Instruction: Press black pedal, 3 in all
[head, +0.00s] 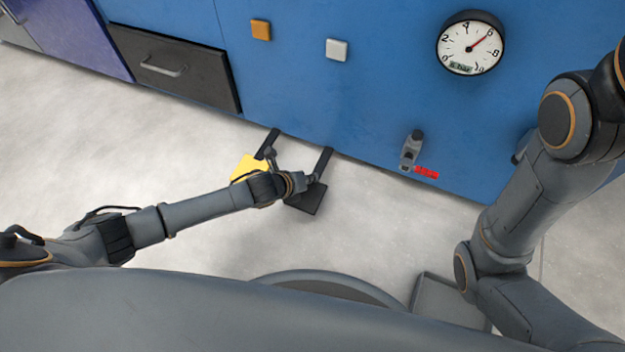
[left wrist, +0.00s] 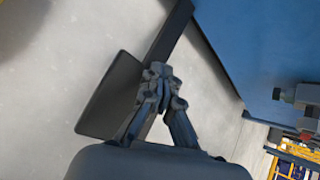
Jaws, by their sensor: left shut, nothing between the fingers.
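The black pedal (head: 307,199) sits low in front of the blue cabinet on a dark arm, to the right of a yellow pedal (head: 247,167). My left gripper (head: 314,180) is shut and empty, and in the head view it overlaps the upper part of the black pedal. In the left wrist view the shut fingertips (left wrist: 160,72) appear over the edge of the black pedal (left wrist: 112,95), beside its arm. I cannot tell whether they touch it. My right arm shows at the right of the head view, but its gripper is not visible.
The blue cabinet (head: 375,115) carries an orange button (head: 261,30), a white button (head: 336,50), a round gauge (head: 470,43) and a grey valve with a red handle (head: 427,173). A dark drawer (head: 185,75) is at left. The pale floor is clear at left.

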